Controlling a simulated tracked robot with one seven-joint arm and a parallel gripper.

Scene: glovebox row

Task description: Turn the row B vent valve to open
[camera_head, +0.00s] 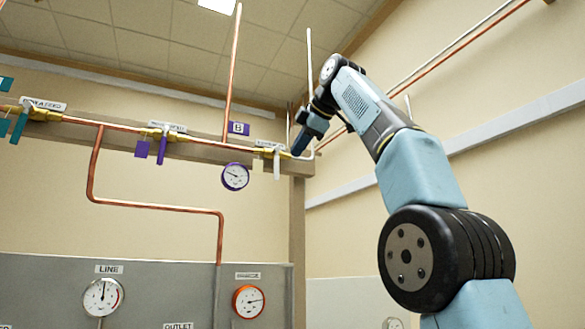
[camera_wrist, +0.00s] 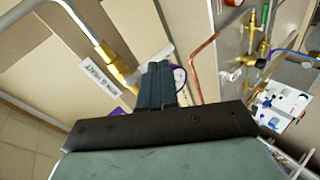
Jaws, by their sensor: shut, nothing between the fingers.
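A brass valve (camera_head: 265,147) sits near the right end of the copper pipe, with a small label above it that I cannot read; I cannot confirm it is the row B vent valve. Its pale grey handle (camera_head: 277,163) hangs down, across the pipe. In the wrist view the brass body (camera_wrist: 121,71) is left of my fingers, and the handle is mostly hidden behind them. My gripper (camera_head: 298,152) is shut and empty, just right of this valve. In the wrist view the shut fingers (camera_wrist: 160,66) overlap the handle area; I cannot tell whether they touch it.
A purple B sign (camera_head: 239,128) and a purple-rimmed gauge (camera_head: 235,176) are left of the valve. Another valve has a purple handle (camera_head: 162,150); a teal-handled one (camera_head: 20,124) is farther left. A wooden post (camera_head: 297,220) stands below the pipe's end. Gauges are on the grey panel (camera_head: 150,278).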

